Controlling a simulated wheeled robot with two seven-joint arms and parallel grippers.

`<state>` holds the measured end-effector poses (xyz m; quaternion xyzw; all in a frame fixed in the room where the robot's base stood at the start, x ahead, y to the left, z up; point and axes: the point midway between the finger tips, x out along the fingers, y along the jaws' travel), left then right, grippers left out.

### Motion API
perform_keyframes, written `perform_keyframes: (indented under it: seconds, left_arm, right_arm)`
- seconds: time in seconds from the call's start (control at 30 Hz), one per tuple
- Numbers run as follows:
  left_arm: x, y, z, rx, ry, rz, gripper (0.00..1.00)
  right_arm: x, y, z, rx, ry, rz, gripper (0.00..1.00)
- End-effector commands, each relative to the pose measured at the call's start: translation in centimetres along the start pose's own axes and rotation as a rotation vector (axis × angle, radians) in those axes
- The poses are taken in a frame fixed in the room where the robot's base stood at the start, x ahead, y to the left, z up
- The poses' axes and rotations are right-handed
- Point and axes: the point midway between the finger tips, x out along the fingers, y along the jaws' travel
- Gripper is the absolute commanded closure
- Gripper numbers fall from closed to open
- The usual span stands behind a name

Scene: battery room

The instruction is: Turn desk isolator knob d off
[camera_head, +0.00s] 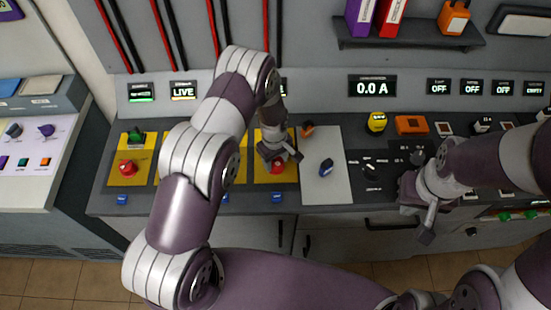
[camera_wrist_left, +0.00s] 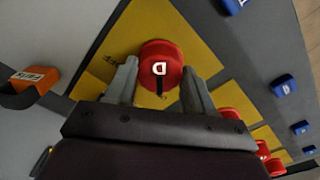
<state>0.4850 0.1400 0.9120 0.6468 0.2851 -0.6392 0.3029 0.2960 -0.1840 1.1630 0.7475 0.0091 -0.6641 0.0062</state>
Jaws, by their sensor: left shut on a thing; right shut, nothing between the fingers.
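Isolator knob d (camera_head: 277,167) is a round red knob on a yellow plate, left of the grey mat. In the left wrist view the red knob (camera_wrist_left: 161,57) shows a white D and a dark mark below it. My left gripper (camera_wrist_left: 158,76) is shut on the knob, with one finger on each side. In the head view my left gripper (camera_head: 280,157) partly covers the knob. My right gripper (camera_head: 427,228) is shut and empty over the right part of the desk, near its front edge.
Another red knob (camera_head: 128,168) sits on a yellow plate at the far left; more are behind my left arm. A blue object (camera_head: 326,167) lies on the grey mat (camera_head: 338,191). The display (camera_head: 371,87) reads 0.0 A.

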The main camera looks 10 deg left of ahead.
Motion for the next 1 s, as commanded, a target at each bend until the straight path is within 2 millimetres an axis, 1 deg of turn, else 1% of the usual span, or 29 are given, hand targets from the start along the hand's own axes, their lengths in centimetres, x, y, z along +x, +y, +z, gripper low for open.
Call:
perform_keyframes:
  seconds: [0.17, 0.37, 0.6, 1.0]
  left_arm:
    - [0.1, 0.1, -0.1, 0.057, 0.001, 0.003, 0.77]
    - [0.2, 0.2, -0.2, 0.197, -0.001, 0.005, 0.77]
    - [0.2, 0.2, -0.2, 0.421, -0.007, 0.005, 0.77]
    - [0.0, 0.3, -0.3, 0.801, -0.015, 0.005, 0.77]
  right_arm:
    - [0.7, 0.0, 0.1, 0.0, 0.0, 0.0, 1.0]
    - [1.9, 0.0, 0.2, 0.0, 0.0, 0.0, 1.0]
    - [3.4, 0.0, 0.4, 0.0, 0.0, 0.0, 1.0]
    - [5.6, 0.0, 0.7, 0.0, 0.0, 0.0, 1.0]
